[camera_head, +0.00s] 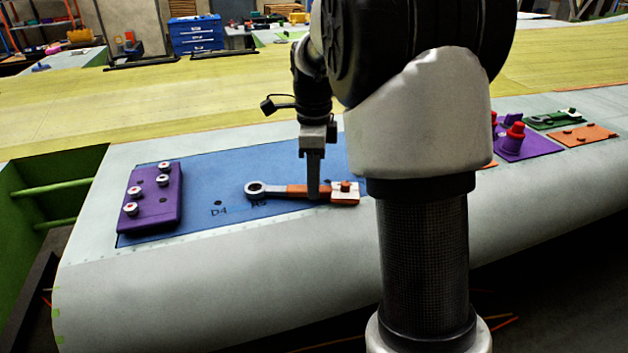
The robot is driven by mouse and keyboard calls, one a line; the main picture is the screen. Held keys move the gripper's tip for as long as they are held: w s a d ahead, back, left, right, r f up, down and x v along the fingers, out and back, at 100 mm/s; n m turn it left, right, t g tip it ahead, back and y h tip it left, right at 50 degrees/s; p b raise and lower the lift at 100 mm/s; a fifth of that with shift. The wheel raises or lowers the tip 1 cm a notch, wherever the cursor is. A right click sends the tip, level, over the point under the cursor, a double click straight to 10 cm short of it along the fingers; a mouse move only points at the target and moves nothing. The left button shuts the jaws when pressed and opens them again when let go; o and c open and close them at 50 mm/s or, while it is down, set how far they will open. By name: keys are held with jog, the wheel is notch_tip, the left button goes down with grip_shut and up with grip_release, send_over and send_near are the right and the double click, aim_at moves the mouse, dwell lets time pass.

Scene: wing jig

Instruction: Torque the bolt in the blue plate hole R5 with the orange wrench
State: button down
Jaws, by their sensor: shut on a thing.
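The orange wrench (297,190) lies along the blue plate (210,175), its grey ring end (256,189) to the left. The ring sits just above a partly covered label that I cannot read in full. No bolt is clearly visible inside the ring. My gripper (314,192) points down from above and is shut on the wrench's orange handle. Much of the plate's right side is hidden behind my arm.
A purple block (153,205) with several white-and-red capped bolts sits on the plate's left end. Right of my arm are a purple stand with red pegs (515,143), an orange plate (583,136) and a green tray (553,119). Bare plate lies behind the wrench.

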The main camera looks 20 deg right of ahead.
jog(key=shift+s+a+m, duration=0.3)
jog(key=shift+s+m, duration=0.3)
jog(key=shift+s+a+m, duration=0.3)
jog(key=shift+s+m, duration=0.25)
jog(key=shift+m, duration=0.05)
jog(key=shift+s+a+f+m, duration=0.2)
jog(key=shift+s+a+m, duration=0.65)
jog(key=shift+s+m, duration=0.3)
jog(key=shift+w, duration=0.1)
jog(key=shift+s+a+m+p, duration=0.3)
jog(key=shift+s+a+m, duration=0.55)
jog(key=shift+a+m, duration=0.3)
jog(key=shift+s+a+m+p, duration=0.25)
jog(key=shift+s+a+m, duration=0.05)
jog(key=shift+a+m, duration=0.3)
jog(key=shift+s+a+m+p, duration=0.3)
jog(key=shift+a+m, duration=0.2)
jog(key=shift+m, duration=0.2)
